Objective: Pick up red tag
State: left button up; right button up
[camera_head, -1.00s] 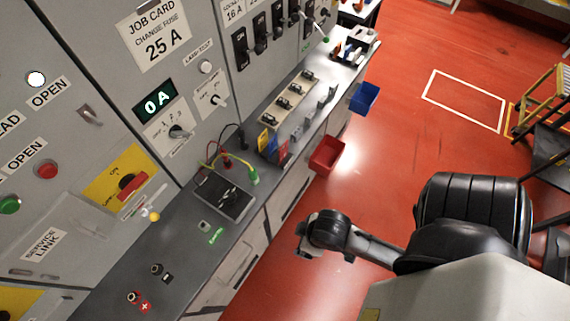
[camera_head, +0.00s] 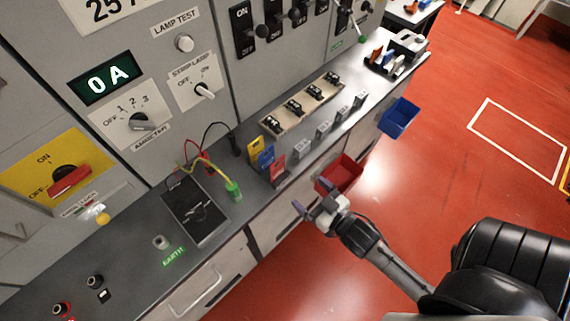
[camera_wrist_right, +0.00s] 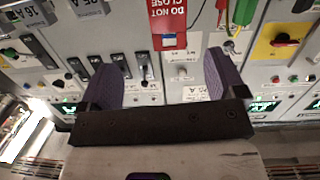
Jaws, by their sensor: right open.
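The red tag (camera_head: 277,168) stands on the grey counter, beside blue and yellow tags. In the right wrist view the red tag (camera_wrist_right: 168,17), with white "DO NOT CLOSE" lettering, is at the top, partly cut off by the frame edge. My right gripper (camera_head: 312,200) is open, off the front of the counter near the red bin, apart from the tag. Its two purple fingers (camera_wrist_right: 166,56) are spread with nothing between them, and the tag shows beyond the gap. My left gripper is not in view.
A blue tag (camera_head: 266,157) and a yellow tag (camera_head: 254,148) stand close by the red one. A red bin (camera_head: 340,175) and a blue bin (camera_head: 398,118) hang at the counter front. A black meter (camera_head: 195,212) with leads lies to the left.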

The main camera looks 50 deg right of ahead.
aim_at(278, 170)
jog(key=shift+t+y, duration=0.3)
jog(key=shift+t, duration=0.3)
jog(key=w, duration=0.3)
jog(key=w+r, duration=0.1)
jog(key=w, duration=0.5)
jog(key=shift+a+r, duration=0.3)
jog(key=shift+r, duration=0.05)
jog(key=shift+w+d+f, duration=0.1)
jog(key=shift+w+d, duration=0.05)
jog(key=shift+w, duration=2.3)
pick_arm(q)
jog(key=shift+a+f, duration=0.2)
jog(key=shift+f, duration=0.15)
pick_arm(e)
jog(key=c, duration=1)
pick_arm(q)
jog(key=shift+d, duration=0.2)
